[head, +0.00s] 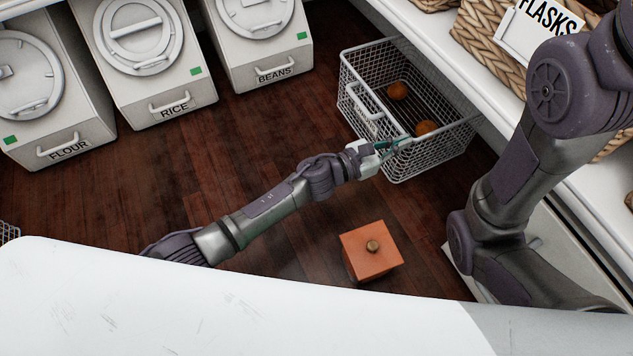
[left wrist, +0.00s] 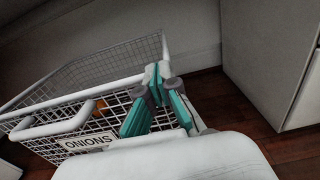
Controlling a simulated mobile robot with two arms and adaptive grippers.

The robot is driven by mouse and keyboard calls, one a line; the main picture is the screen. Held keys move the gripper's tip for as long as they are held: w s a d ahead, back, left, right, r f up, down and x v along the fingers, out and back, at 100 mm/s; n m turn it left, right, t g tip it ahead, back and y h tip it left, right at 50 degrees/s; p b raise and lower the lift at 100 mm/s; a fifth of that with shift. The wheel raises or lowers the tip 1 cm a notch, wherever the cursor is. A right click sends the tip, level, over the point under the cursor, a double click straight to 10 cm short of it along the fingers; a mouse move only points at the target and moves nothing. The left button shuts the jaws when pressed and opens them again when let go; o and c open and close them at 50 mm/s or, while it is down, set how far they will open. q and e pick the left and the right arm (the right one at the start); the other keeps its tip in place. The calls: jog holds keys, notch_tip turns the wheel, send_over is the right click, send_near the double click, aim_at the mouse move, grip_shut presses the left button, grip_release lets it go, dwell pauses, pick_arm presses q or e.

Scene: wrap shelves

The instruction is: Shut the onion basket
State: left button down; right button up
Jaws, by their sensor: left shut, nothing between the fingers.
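The onion basket (head: 437,158) is a white wire basket pulled out from under the white shelf unit at the right of the head view. My right gripper is out of view.
White bins labelled FLOUR (head: 60,120), RICE (head: 150,85) and BEANS (head: 262,50) stand at the upper left. An orange box with a knob (head: 371,262) stands on the floor before the basket. Dark wooden floor lies clear at centre left. My right arm crosses the right side.

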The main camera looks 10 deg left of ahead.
pick_arm(q)
jog(key=b+x, duration=0.1)
jog(key=x, duration=0.3)
jog(key=shift+w+r+b, duration=0.15)
jog(key=shift+r+b, duration=0.05)
jog(key=shift+b, duration=0.1)
jog(key=shift+r, duration=0.1)
